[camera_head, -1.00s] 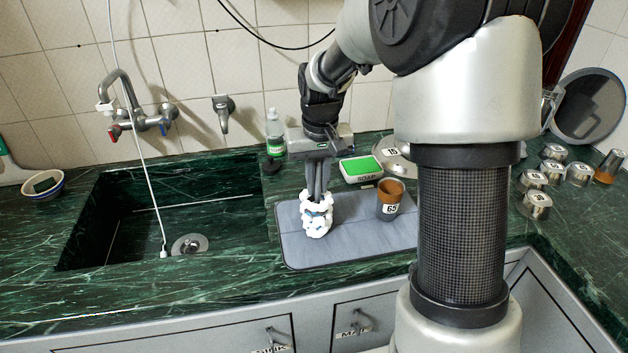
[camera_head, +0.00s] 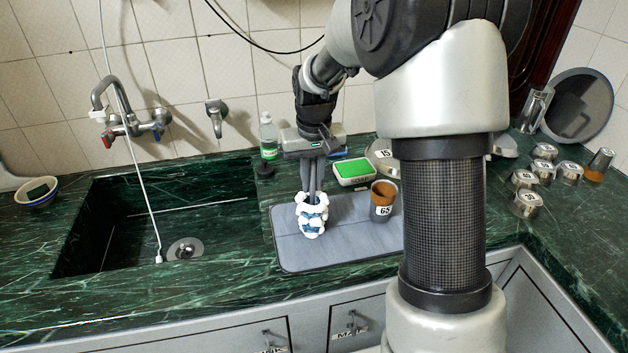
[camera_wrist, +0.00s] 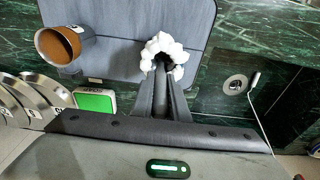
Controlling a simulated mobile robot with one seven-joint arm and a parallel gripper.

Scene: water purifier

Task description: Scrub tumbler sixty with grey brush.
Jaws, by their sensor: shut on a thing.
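A foam-covered vessel (camera_head: 313,222) stands upright on the grey mat, blue showing between white suds. Its number is not readable, so I cannot confirm it is tumbler sixty. My gripper (camera_head: 313,188) points down over it, fingers close together and tips at its foamy top. In the wrist view the foam (camera_wrist: 163,46) rings a dark opening in front of my fingers (camera_wrist: 163,75). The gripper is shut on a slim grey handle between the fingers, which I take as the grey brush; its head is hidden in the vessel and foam.
A tumbler marked 65 (camera_head: 382,210), brown inside, stands close by on the right of the mat (camera_head: 350,250). A green soap box (camera_head: 355,171) and soap bottle (camera_head: 268,140) are behind. The sink (camera_head: 150,215) is left. Several metal containers (camera_head: 525,204) stand right.

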